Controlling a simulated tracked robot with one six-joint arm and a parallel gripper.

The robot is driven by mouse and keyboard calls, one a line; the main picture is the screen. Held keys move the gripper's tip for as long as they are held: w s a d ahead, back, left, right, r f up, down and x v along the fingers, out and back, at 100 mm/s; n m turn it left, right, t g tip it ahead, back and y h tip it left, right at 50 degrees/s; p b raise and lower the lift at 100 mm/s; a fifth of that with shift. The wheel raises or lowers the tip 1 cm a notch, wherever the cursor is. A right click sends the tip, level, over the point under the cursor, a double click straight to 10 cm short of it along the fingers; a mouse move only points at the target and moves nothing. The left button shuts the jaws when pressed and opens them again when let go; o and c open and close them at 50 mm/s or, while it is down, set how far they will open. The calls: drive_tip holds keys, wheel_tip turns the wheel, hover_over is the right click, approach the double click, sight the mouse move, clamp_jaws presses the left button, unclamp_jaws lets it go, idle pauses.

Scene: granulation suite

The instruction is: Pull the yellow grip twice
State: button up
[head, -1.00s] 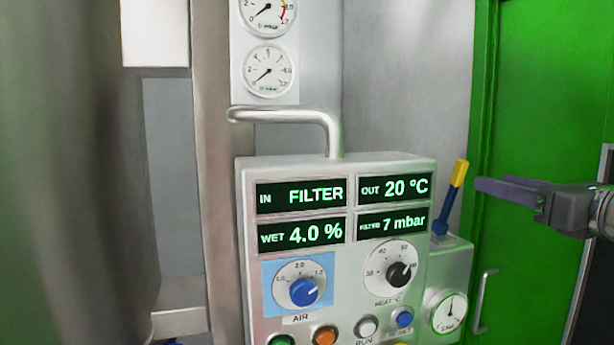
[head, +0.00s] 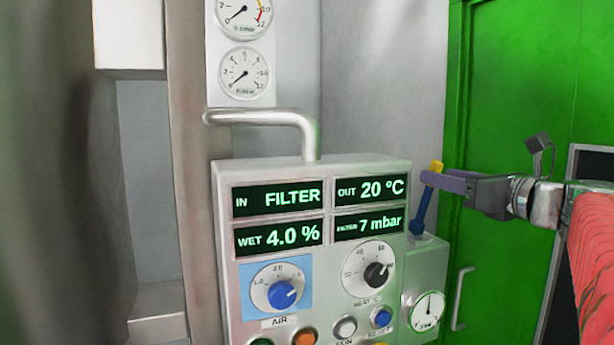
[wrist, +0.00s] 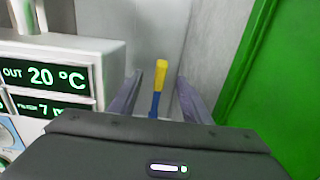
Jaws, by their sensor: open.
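The yellow grip (wrist: 161,72) tops a blue lever, which stands on a grey box at the right side of the control panel. In the wrist view the grip is upright, beyond and between the two purple fingers of my gripper (wrist: 158,90), which are apart. In the head view the yellow grip (head: 435,167) is partly hidden behind my gripper (head: 430,179), with its yellow tip showing above the fingers. The blue lever (head: 422,212) leans slightly right there. I cannot tell whether the fingers touch the grip.
The control panel (head: 225,190) with displays, knobs and buttons stands just left of the lever. A pressure gauge (head: 427,311) is on the box below. A green door (head: 510,80) is behind on the right. A bent metal pipe (head: 260,117) rises above the panel.

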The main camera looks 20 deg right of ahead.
drive_tip(key=shift+w, duration=1.65)
drive_tip(key=shift+c, duration=0.5)
drive_tip(key=c, duration=1)
drive_tip(key=shift+o, duration=0.2)
drive_tip(key=shift+s+f, duration=0.35)
drive_tip(key=shift+s, duration=0.4)
drive_tip(key=shift+s+f, duration=0.35)
drive_tip(key=shift+s, duration=0.4)
drive_tip(key=shift+c, duration=0.2)
drive_tip(key=shift+o, duration=0.2)
drive_tip(key=shift+s+f, duration=1)
drive_tip(key=shift+s, duration=0.25)
